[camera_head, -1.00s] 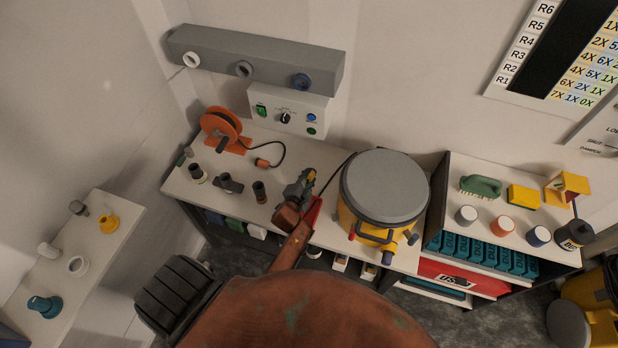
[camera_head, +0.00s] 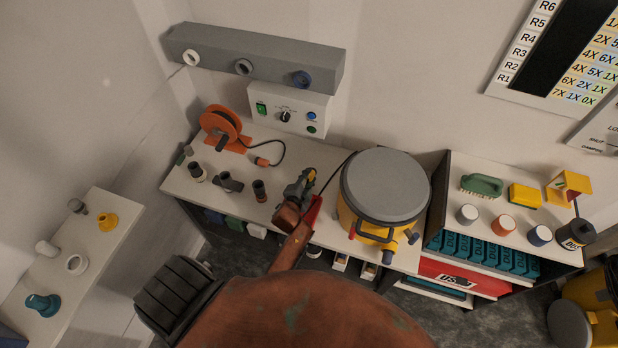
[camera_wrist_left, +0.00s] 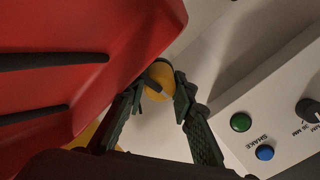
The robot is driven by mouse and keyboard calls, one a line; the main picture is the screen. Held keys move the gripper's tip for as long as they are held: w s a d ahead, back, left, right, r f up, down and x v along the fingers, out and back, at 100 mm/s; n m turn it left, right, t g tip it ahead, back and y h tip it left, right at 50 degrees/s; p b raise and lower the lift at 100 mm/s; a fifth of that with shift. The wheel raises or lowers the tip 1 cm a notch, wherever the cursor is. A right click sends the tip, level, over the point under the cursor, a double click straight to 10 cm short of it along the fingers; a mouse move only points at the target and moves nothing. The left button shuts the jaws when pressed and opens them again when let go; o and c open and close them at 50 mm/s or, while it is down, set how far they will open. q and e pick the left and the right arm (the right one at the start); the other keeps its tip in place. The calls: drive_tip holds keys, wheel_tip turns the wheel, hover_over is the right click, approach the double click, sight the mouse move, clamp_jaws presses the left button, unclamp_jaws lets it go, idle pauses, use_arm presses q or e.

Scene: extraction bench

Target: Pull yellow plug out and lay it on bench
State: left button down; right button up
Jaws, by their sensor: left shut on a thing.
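My left gripper (camera_head: 305,180) is over the bench (camera_head: 225,195), just left of the big drum vacuum with a grey lid (camera_head: 385,185). It is shut on the yellow plug (camera_head: 311,172), of which only a small part shows in the head view. In the left wrist view the yellow plug (camera_wrist_left: 158,80) sits between the two dark fingertips (camera_wrist_left: 157,92). A black cable runs from near the gripper to the drum. Whether the plug is still seated in a socket cannot be told. My right gripper is not in view.
A switch box (camera_head: 289,110) is at the bench's back. An orange reel (camera_head: 221,125) and several dark fittings stand left. Some bare bench lies between them.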

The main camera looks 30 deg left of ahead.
use_arm(q)
drive_tip(key=shift+s+f, duration=0.3)
drive_tip(key=shift+f, duration=0.4)
drive_tip(key=c, duration=1.9)
unclamp_jaws()
drive_tip(key=o, duration=0.3)
drive_tip(key=shift+s+d+f, duration=0.1)
drive_tip(key=shift+s, duration=0.05)
drive_tip(key=shift+o, duration=0.3)
drive_tip(key=v, duration=0.6)
drive_tip(key=shift+r, duration=0.45)
drive_tip(key=shift+s+d+r, duration=0.2)
drive_tip(key=shift+s+r, duration=0.3)
drive_tip(key=shift+r, duration=0.15)
drive_tip(key=shift+r, duration=0.15)
drive_tip(key=shift+w+r, duration=0.1)
